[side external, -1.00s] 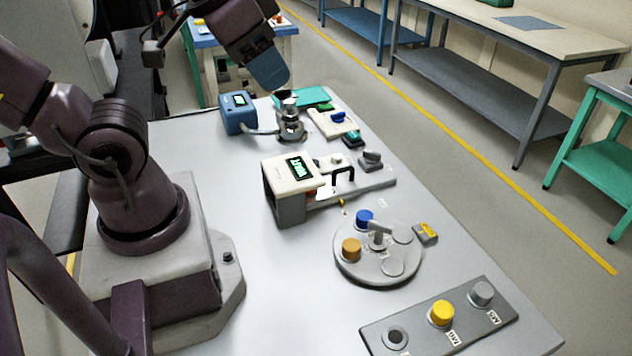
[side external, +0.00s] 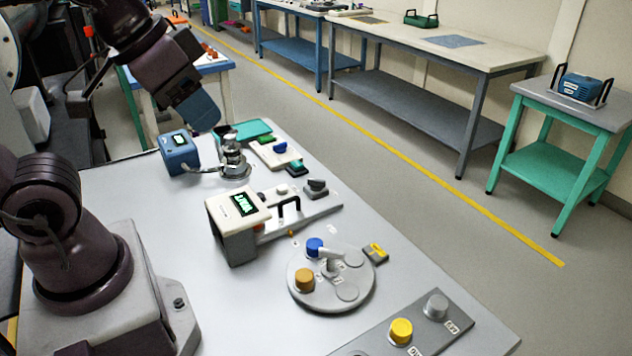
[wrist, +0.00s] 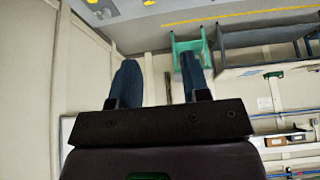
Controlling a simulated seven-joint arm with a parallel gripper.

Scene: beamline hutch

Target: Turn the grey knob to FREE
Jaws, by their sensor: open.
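Several grey knobs are in the side external view, and no label reading FREE is legible. A small dark grey knob (side external: 316,187) stands on the grey plate behind the white display box. A grey lever-like knob (side external: 330,258) sits at the centre of the round grey disc (side external: 330,300). A round grey knob (side external: 436,305) stands on the front panel. My gripper (side external: 203,115) hangs above the far end of the table, near the blue box, away from these knobs. In the wrist view its blue fingers (wrist: 160,76) are apart with nothing between them.
The disc carries a blue knob (side external: 314,246) and an orange knob (side external: 303,280). A blue box (side external: 180,152) and a metal fitting (side external: 232,160) stand below my gripper.

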